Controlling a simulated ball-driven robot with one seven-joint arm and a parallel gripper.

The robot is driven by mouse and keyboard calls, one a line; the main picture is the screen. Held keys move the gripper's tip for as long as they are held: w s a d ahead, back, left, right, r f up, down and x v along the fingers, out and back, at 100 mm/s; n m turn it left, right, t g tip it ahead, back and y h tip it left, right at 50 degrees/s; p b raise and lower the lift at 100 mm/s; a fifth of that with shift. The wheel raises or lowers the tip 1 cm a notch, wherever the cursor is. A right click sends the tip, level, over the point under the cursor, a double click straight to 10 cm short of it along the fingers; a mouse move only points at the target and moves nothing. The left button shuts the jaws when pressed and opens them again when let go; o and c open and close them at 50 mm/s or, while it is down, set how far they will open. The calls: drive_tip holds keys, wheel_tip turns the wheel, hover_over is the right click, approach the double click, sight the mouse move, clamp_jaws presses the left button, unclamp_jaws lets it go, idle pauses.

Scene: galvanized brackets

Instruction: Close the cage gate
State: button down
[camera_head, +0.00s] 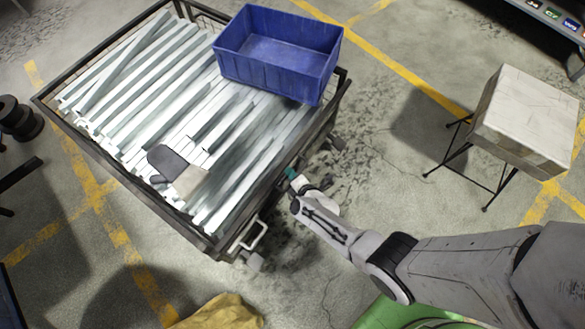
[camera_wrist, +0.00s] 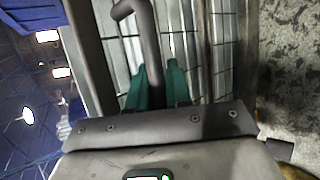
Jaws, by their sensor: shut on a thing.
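The cage (camera_head: 130,180) is a dark-framed wheeled cart full of long galvanized brackets (camera_head: 140,75). Its gate seems to be the wire-mesh panel (camera_wrist: 195,40) with dark bars in the wrist view. In the head view, that side is seen steeply from above; I cannot tell whether the gate is fully shut or a little ajar. My gripper (camera_head: 291,174) is at the cage's lower right side. In the wrist view, the teal fingers of my gripper (camera_wrist: 159,85) are shut on a bent grey bar handle (camera_wrist: 149,35) in front of the mesh.
A blue bin (camera_head: 260,75) sits on the brackets, and dark gloves (camera_head: 167,162) lie on them. A white box (camera_head: 525,110) on a thin black stand is at the right. A yellow cloth (camera_head: 220,312) lies at the bottom. Cracked floor is clear between the cage and the stand.

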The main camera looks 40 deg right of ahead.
drive_tip(key=shift+w+a+r, duration=0.2)
drive_tip(key=shift+w+a, duration=0.1)
drive_tip(key=shift+w, duration=0.25)
drive_tip(key=c, duration=1.1)
unclamp_jaws()
drive_tip(key=s+r+p, duration=0.1)
drive_tip(key=r+p, duration=0.1)
drive_tip(key=p, duration=0.1)
drive_tip(key=s+a+r+p, duration=0.1)
drive_tip(key=s+p, duration=0.1)
drive_tip(key=p, duration=0.1)
drive_tip(key=shift+s+r, duration=0.2)
drive_tip(key=shift+r, duration=0.2)
drive_tip(key=shift+s+a+r+p, duration=0.3)
drive_tip(key=shift+s+r+p, duration=0.25)
drive_tip(key=shift+r+p, duration=0.65)
drive_tip(key=shift+s+a+r+p, duration=0.45)
drive_tip(key=shift+r+p, duration=0.4)
drive_tip(key=shift+p, duration=0.6)
drive_tip(key=shift+s+a+r+p, duration=0.2)
drive_tip(key=shift+s+r+p, duration=0.4)
drive_tip(key=shift+r+p, duration=0.6)
drive_tip(key=shift+f, duration=0.2)
